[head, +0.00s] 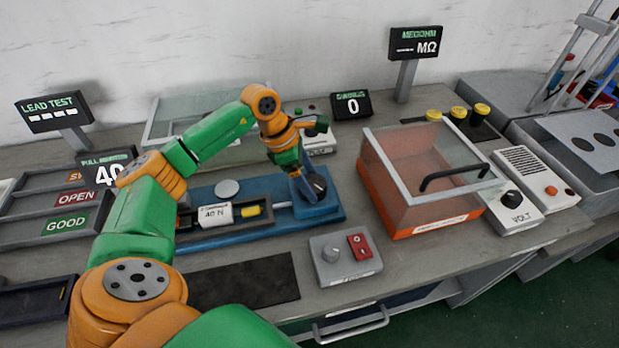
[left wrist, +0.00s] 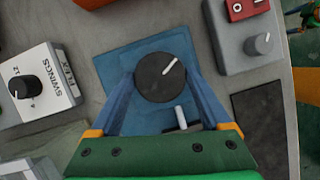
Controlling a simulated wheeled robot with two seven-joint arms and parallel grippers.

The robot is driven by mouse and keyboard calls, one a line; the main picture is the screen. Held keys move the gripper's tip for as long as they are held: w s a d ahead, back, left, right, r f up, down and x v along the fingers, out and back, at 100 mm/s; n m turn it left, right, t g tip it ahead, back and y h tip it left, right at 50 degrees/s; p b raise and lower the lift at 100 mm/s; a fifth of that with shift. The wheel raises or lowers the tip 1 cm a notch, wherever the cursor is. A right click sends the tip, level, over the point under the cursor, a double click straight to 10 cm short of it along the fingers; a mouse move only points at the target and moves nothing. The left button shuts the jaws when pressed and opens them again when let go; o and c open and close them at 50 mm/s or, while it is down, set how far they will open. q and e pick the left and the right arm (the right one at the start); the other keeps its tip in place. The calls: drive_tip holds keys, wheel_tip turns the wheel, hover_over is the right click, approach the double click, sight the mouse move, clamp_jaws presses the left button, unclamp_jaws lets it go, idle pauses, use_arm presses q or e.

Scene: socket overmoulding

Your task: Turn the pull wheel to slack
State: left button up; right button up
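The pull wheel (head: 318,187) is a dark round wheel on the right end of the blue pull tester (head: 330,212). It also shows in the left wrist view (left wrist: 160,82), with a white mark pointing to the upper right. My left gripper (head: 300,182) reaches down to it, and its blue fingers (left wrist: 160,72) lie against opposite sides of the wheel. The force block (head: 214,212) on the tester reads 40 N, and the pull display (head: 106,172) reads 40. My right gripper is not in view.
A grey box with a knob and red switch (head: 346,258) stands in front of the tester. An orange box with a clear lid (head: 425,180) stands to the right. A dark mat (head: 245,281) lies in front, and a small white knob box (head: 320,140) stands behind.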

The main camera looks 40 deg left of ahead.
use_arm(q)
drive_tip(key=c, duration=0.3)
drive_tip(key=shift+c, duration=0.2)
drive_tip(key=shift+n, duration=0.4)
